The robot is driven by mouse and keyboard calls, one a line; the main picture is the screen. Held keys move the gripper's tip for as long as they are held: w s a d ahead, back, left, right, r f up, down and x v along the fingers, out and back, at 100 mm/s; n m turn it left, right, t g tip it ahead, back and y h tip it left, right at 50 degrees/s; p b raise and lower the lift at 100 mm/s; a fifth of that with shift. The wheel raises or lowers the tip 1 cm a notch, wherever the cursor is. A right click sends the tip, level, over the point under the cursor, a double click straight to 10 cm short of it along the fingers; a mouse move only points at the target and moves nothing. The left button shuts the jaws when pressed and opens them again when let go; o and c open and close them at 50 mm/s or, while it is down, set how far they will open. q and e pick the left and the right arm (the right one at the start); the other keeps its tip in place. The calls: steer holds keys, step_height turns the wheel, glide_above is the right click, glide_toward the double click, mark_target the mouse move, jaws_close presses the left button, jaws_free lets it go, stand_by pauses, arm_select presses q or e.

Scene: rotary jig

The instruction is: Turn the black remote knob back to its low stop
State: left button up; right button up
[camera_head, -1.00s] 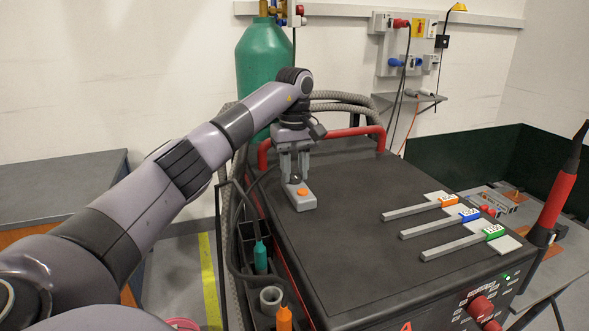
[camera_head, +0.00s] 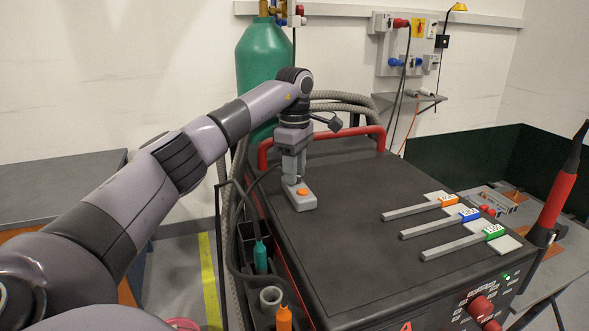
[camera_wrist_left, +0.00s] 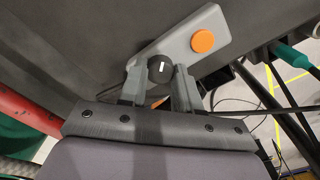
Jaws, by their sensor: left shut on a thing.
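The grey remote (camera_head: 304,204) lies on the dark top of the red-edged machine, with an orange button on its near part. In the left wrist view the black knob (camera_wrist_left: 160,71) sits on the remote (camera_wrist_left: 190,27) and shows a short white mark. My left gripper (camera_head: 291,179) comes down from above over the remote's far end. In the left wrist view its two fingers (camera_wrist_left: 159,76) are closed on the knob, one on each side. In the head view the fingers hide the knob. My right gripper is not in view.
Three grey bars with orange, blue and green tags (camera_head: 494,232) lie to the right on the machine top. A red rail (camera_head: 340,134) runs along its back edge. A green cylinder (camera_head: 262,68) and hoses stand behind.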

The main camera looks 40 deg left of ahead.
arm_select(q)
steer(key=n, duration=1.3)
steer(key=shift+n, duration=0.4)
steer(key=n, duration=1.3)
steer(key=shift+n, duration=0.4)
steer(key=o, duration=1.1)
steer(key=shift+c, duration=0.2)
steer(key=shift+r, duration=3.65)
